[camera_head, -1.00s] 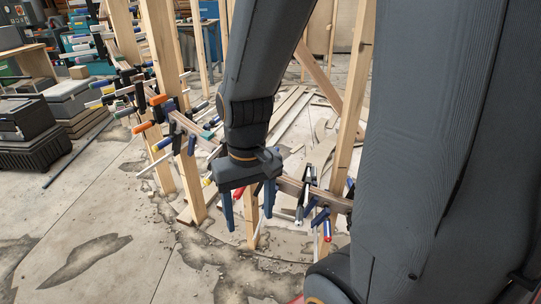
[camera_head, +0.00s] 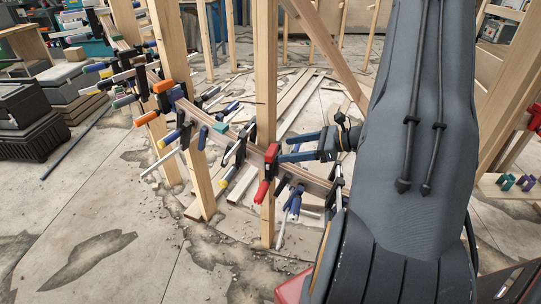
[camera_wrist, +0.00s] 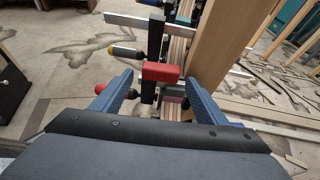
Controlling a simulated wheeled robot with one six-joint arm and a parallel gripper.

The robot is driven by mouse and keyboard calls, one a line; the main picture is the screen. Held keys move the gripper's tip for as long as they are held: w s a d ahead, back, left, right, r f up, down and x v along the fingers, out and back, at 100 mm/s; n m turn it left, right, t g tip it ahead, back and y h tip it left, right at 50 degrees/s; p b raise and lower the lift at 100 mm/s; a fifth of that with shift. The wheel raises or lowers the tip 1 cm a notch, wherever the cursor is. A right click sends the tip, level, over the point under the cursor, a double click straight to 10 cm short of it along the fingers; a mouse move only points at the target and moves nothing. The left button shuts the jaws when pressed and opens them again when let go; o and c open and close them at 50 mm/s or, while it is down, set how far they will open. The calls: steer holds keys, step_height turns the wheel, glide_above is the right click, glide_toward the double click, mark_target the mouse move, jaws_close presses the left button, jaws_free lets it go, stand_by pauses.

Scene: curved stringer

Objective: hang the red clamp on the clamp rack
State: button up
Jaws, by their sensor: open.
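The red clamp (camera_head: 271,155) sits on the curved wooden stringer (camera_head: 314,183), in front of an upright post. Its red handle (camera_head: 261,192) hangs below. In the wrist view its red head (camera_wrist: 161,71) lies between the two blue fingers, with its dark bar running up and down. My gripper (camera_head: 281,148) is open and points left, its fingertips around or just short of the red head; I cannot tell whether they touch it. I cannot tell for certain which thing is the clamp rack; clamps hang at the back left (camera_head: 72,25).
Several other clamps (camera_head: 180,130) crowd the stringer left of the red one. A blue-handled clamp (camera_head: 293,204) hangs to its right. Wooden posts (camera_head: 264,80) stand close by. Green and purple clamps (camera_head: 513,182) stand on a board at right. The floor at front left is clear.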

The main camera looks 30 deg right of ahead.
mark_target(276, 150)
steer(key=shift+w+a+f, duration=0.15)
steer(key=shift+w, duration=0.2)
steer(key=p+x, duration=0.1)
steer(key=x, duration=0.5)
steer(key=shift+w+a, duration=0.25)
steer(key=c, duration=1.4)
